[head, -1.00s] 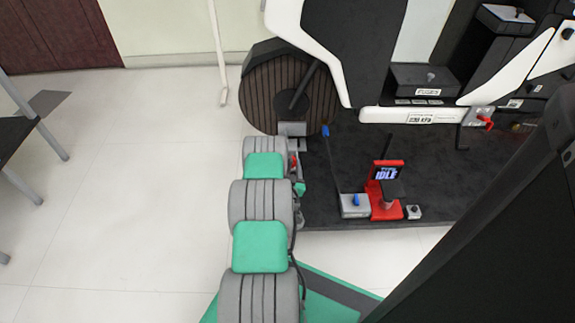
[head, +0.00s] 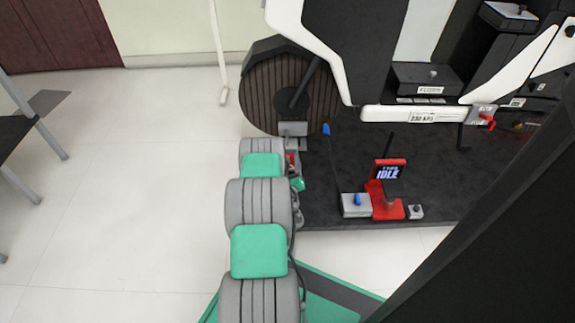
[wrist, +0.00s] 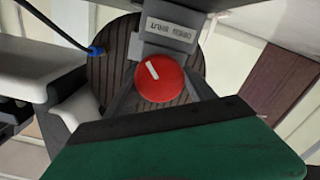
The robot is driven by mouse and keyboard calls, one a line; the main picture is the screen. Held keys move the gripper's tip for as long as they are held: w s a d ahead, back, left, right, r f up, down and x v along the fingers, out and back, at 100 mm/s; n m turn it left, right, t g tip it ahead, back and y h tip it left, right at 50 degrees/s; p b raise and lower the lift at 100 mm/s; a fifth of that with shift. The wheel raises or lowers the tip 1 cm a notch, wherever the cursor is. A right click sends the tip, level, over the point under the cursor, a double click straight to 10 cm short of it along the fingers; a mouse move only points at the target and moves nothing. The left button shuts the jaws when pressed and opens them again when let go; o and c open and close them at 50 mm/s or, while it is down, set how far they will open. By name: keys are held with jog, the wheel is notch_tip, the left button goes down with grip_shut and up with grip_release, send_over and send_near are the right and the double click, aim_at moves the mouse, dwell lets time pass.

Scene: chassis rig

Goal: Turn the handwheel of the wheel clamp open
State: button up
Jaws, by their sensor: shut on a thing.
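The handwheel (wrist: 160,78) is a round red knob with a white mark, centred in the wrist view. My gripper (wrist: 162,92) has its two grey fingers on either side of the handwheel and is shut on it. The wheel clamp (wrist: 168,36) is a grey block with a label that reads upside down here, right beside the handwheel. In the head view the clamp (head: 293,129) sits at the foot of the dark ribbed wheel (head: 262,95). There my arm largely hides the handwheel and fingers.
A black platform (head: 440,165) lies to the right, carrying a red stand with an IDLE display (head: 388,172) and a grey box with a blue knob (head: 355,204). A blue-tipped lever (head: 326,129) stands close to the clamp. White frame bars overhang behind.

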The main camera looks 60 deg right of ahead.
jog(key=n, duration=0.3)
jog(key=shift+f+n+b, duration=0.15)
jog(key=shift+n+b, duration=0.15)
jog(key=n, duration=0.4)
jog(key=shift+w+n, duration=0.1)
jog(key=shift+n, duration=0.2)
jog(key=n, duration=0.4)
jog(key=shift+f+n, duration=0.1)
jog(key=shift+n, duration=0.2)
jog(key=n, duration=0.3)
jog(key=shift+n, duration=0.3)
jog(key=n, duration=0.5)
jog(key=shift+f, duration=0.15)
jog(key=n, duration=0.6)
jog(key=o, duration=1.4)
